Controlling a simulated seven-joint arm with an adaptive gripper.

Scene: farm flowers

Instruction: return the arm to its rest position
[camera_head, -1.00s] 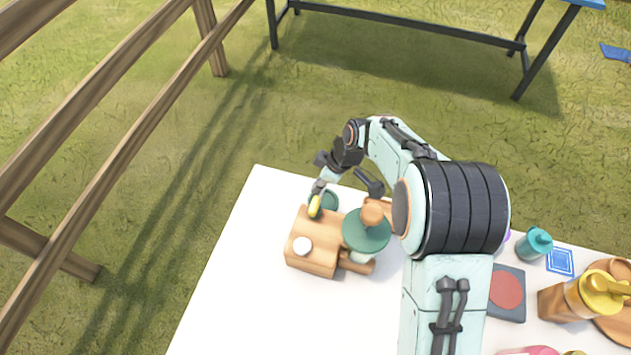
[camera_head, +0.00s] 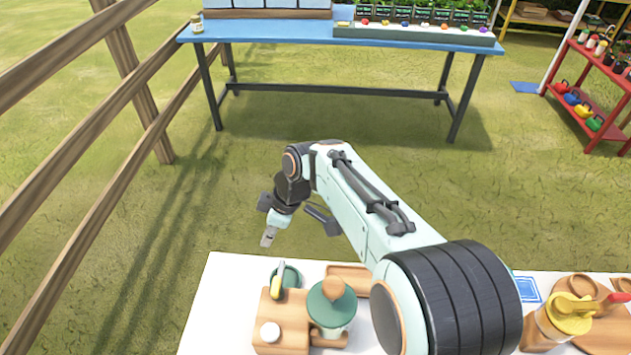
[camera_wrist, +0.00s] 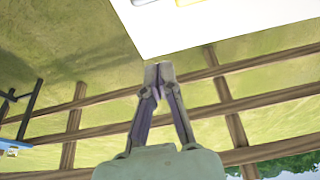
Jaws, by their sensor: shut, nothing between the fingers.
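My gripper (camera_head: 268,237) hangs just beyond the far left edge of the white table (camera_head: 225,290), above the grass, with its fingers pointing down. In the wrist view my gripper (camera_wrist: 158,74) has its fingertips together with nothing between them. The white table corner (camera_wrist: 150,35) shows at the top of the wrist view. My arm reaches from the lower right up to a raised elbow and covers the middle of the table.
A wooden block with a white knob (camera_head: 283,325), a yellow-handled item (camera_head: 277,284) and a green-lidded jar (camera_head: 331,308) stand near the gripper. A yellow-topped jar (camera_head: 565,320) is at right. A blue table (camera_head: 340,35) and wooden fence (camera_head: 150,110) stand beyond.

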